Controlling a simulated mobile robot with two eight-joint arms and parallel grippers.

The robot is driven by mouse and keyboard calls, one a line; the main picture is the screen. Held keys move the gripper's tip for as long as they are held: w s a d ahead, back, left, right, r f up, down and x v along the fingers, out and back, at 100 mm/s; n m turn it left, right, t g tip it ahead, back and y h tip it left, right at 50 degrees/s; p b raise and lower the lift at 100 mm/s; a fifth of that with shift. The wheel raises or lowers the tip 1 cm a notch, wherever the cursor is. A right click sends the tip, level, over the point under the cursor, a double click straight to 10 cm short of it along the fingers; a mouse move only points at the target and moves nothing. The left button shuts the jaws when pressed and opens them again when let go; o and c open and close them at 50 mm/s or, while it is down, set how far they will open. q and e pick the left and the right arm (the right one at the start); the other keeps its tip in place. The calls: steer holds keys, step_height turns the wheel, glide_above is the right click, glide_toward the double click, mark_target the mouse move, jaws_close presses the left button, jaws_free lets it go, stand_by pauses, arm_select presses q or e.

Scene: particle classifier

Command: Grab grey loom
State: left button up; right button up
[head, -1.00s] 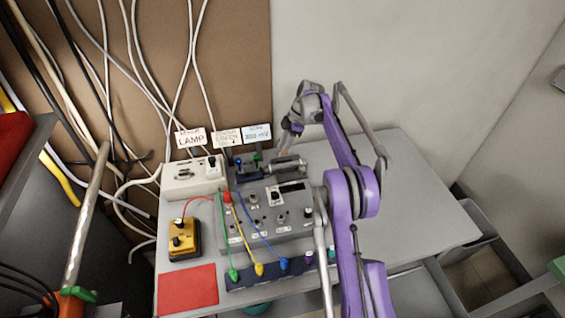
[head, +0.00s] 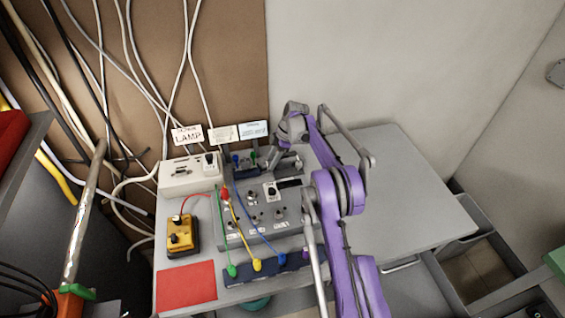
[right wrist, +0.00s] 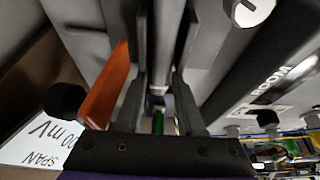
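The grey loom cannot be told for certain. A dark grey body with a partly readable label ending in "OOM" (right wrist: 275,80) lies to the right of the fingers in the right wrist view. My right gripper (head: 272,165) hangs at the back of the table, over the dark stand behind the grey control box (head: 265,212). In the right wrist view my right gripper (right wrist: 163,85) has its dark fingers apart, with a grey rod-like part (right wrist: 165,40) showing between or beyond them. Contact cannot be seen. My left gripper does not show.
A cream lamp box (head: 188,175), a yellow box (head: 181,236) and a red sheet (head: 186,288) are at the left of the table (head: 395,185). Coloured cables cross the control box. Label cards (head: 222,133) stand behind. The table's right side is clear.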

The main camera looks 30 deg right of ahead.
steer(key=shift+f, duration=0.15)
jaws_close()
stand_by(0.4)
